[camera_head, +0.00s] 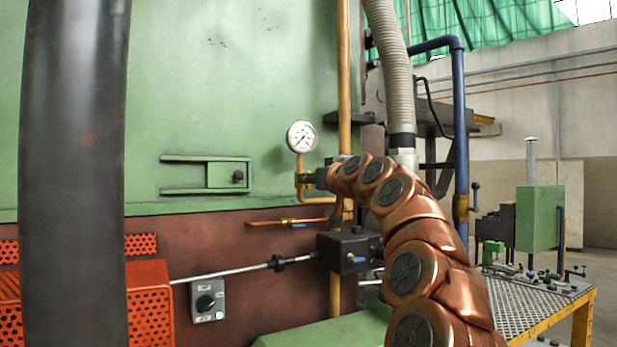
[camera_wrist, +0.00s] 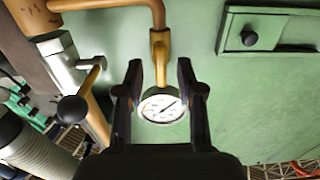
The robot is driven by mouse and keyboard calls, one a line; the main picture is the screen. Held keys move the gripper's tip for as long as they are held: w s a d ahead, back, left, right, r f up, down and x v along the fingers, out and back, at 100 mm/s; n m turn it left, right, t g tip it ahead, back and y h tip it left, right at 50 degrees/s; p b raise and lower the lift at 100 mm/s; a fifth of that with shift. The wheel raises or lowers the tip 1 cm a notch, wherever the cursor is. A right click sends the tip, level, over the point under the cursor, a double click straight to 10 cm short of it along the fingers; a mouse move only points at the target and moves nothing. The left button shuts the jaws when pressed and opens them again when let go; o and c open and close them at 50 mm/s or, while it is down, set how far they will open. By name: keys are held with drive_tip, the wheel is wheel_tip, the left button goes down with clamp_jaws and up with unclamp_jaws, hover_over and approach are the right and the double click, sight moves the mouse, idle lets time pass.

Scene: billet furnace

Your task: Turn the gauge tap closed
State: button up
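The round white pressure gauge (camera_head: 301,137) stands on a bent brass pipe (camera_head: 300,185) in front of the green furnace wall. In the wrist view the gauge (camera_wrist: 160,107) appears upside down between my two black fingers. My gripper (camera_wrist: 160,68) is open, with nothing seen between its fingertips but the brass fitting (camera_wrist: 160,45) of the gauge pipe behind. In the head view my gripper (camera_head: 308,178) is beside the pipe, below the gauge; contact cannot be told. A silver fitting (camera_wrist: 62,62) and a black ball knob (camera_wrist: 72,108) show at left in the wrist view. Which part is the gauge tap is unclear.
A small blue-handled tap (camera_head: 297,225) sits on a lower copper pipe. A black box (camera_head: 347,250) with a blue lever is below my arm. A tall orange pipe (camera_head: 344,70) and a ribbed hose (camera_head: 392,60) rise close by. A sliding hatch (camera_head: 228,175) is at left.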

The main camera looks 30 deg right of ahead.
drive_tip(key=shift+w+d, duration=0.1)
drive_tip(key=shift+w, duration=1)
clamp_jaws()
